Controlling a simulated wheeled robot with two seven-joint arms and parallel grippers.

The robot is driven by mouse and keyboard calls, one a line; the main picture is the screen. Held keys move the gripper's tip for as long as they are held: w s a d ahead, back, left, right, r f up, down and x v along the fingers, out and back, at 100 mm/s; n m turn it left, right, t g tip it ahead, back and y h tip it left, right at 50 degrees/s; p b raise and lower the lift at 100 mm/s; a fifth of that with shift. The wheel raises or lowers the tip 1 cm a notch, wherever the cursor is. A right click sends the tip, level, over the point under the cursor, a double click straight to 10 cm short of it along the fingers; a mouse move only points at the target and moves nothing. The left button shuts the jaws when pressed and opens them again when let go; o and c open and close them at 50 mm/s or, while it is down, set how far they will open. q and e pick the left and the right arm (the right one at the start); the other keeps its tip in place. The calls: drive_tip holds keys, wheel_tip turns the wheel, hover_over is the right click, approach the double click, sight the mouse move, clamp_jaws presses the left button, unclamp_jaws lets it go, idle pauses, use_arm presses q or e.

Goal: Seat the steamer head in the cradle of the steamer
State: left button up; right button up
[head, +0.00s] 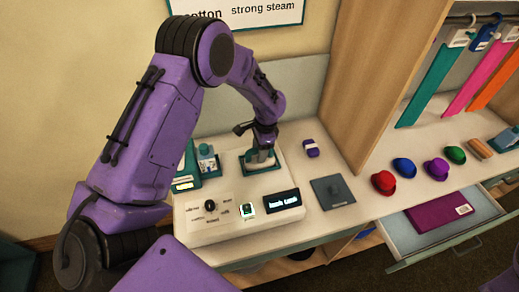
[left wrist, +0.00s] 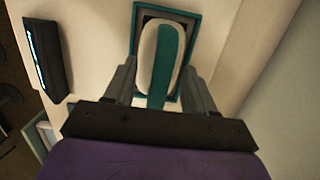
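The steamer head (left wrist: 147,50), white with a teal stripe, sits inside the teal-rimmed cradle (left wrist: 195,20) in the left wrist view. In the head view the cradle (head: 276,168) is on the white steamer base (head: 225,232), and the steamer head (head: 257,156) shows only partly under my gripper. My left gripper (head: 263,146) points down from above. In the left wrist view its two grey fingers (left wrist: 160,84) flank the head closely, with no clear gap on either side. How deep the head sits is hard to see. My right gripper is not in view.
The base carries a dial (head: 210,205), a lit green button (head: 248,210) and a display (head: 283,202). A small bottle (head: 207,158) stands at left. A dark plate (head: 332,192), a purple block (head: 311,148) and several hats (head: 404,167) lie right. An open drawer (head: 400,238) juts out in front.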

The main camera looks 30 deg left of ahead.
use_arm(q)
drive_tip(key=r+b, duration=0.1)
drive_tip(key=r, duration=0.2)
drive_tip(key=r+b, duration=0.1)
drive_tip(key=r, duration=0.2)
drive_tip(key=w+d+r, duration=0.1)
drive_tip(key=r, duration=0.2)
drive_tip(key=shift+r+b, duration=0.35)
drive_tip(key=shift+b, duration=0.05)
drive_tip(key=shift+w+r, duration=0.15)
drive_tip(key=shift+r, duration=0.2)
